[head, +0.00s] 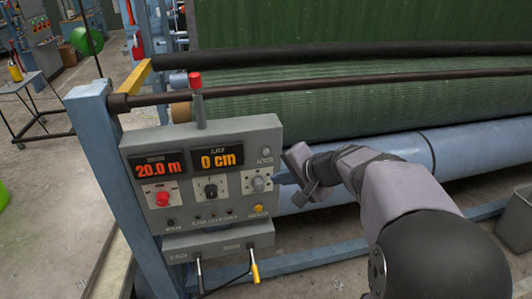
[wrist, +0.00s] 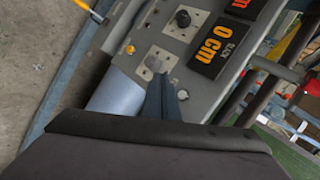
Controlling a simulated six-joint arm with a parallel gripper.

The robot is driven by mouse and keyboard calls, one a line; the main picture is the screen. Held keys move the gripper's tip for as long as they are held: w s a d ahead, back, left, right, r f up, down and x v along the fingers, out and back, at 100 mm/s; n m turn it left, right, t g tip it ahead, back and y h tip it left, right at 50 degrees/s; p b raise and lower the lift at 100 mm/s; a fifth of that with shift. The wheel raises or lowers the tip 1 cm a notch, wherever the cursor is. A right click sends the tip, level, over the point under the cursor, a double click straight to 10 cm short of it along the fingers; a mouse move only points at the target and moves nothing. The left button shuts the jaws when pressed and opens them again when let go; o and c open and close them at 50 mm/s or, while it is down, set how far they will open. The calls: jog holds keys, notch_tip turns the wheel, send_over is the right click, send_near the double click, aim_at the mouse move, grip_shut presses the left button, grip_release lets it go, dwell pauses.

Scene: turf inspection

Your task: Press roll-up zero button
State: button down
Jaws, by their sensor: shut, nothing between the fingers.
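A grey control panel (head: 222,150) stands at the left on a blue frame. Its left display (head: 158,168) reads 20.0 m in red and its right display (head: 215,159) reads 0 cm in orange. A red button (head: 162,199) sits below the left display, a black knob (head: 211,190) below the right one. A grey knob (head: 258,184) and a yellow button (head: 258,209) are at the panel's right. Labels are too small to tell which is roll-up zero. My gripper (head: 279,181) is shut and empty by the panel's right edge; in the wrist view its fingers (wrist: 161,90) overlap the grey knob's plate.
A red-topped post (head: 196,95) rises above the panel. Two handles, one yellow-ended (head: 254,272), hang below it. Green turf on a large roll (head: 340,100), dark bars and a blue roller (head: 390,155) lie behind.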

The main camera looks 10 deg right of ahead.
jog(key=shift+w+p, duration=1.5)
jog(key=shift+w, duration=2.9)
jog(key=shift+w, duration=0.15)
jog(key=shift+w, duration=0.25)
jog(key=shift+w, duration=0.5)
jog(key=shift+s, duration=0.1)
jog(key=shift+s+b, duration=0.55)
jog(key=shift+s, duration=0.3)
jog(key=shift+s+b, duration=1.3)
jog(key=shift+s, duration=1.2)
